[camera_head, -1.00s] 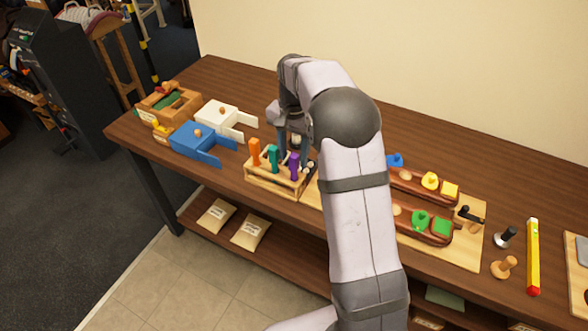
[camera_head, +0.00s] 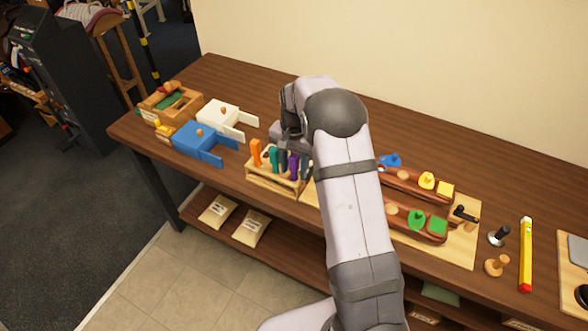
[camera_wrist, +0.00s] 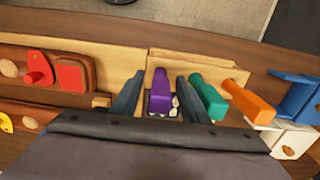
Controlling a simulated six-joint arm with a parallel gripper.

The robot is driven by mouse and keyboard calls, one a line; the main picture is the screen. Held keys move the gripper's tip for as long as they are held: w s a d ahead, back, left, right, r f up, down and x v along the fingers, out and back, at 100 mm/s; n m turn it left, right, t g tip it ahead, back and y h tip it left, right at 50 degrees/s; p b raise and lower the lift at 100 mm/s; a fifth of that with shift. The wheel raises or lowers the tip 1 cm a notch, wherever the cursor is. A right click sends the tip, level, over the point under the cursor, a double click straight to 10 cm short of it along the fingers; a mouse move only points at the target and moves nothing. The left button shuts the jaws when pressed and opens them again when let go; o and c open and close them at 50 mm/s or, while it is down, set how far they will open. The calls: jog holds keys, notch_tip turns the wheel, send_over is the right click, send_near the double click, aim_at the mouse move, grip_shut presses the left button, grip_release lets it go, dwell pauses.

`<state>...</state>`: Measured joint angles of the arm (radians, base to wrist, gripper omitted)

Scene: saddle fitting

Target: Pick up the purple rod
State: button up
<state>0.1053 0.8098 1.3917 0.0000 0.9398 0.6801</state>
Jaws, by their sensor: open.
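The purple rod (camera_head: 293,165) stands upright in a light wooden rack (camera_head: 262,180), at the right of a teal rod (camera_head: 273,157) and an orange rod (camera_head: 256,152). In the wrist view the purple rod (camera_wrist: 160,92) lies between the two dark fingers of my gripper (camera_wrist: 158,98). The fingers are open, one on each side of it, with gaps showing. The teal rod (camera_wrist: 208,97) is just outside the right finger there, and the orange rod (camera_wrist: 248,100) farther right. In the head view my gripper is mostly hidden behind the arm and rods.
A blue box (camera_head: 190,137) and a white box (camera_head: 218,113) stand left of the rack. At right, wooden boats with green (camera_head: 438,226) and yellow (camera_head: 445,188) pieces lie on a light board. A yellow-red level (camera_head: 526,255) lies at far right.

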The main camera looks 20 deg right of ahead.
grip_shut()
notch_tip(320, 180, up, 10)
jog(key=b, duration=0.3)
dwell(0.3)
jog(key=c, duration=0.7)
grip_release()
jog(key=shift+c, duration=1.3)
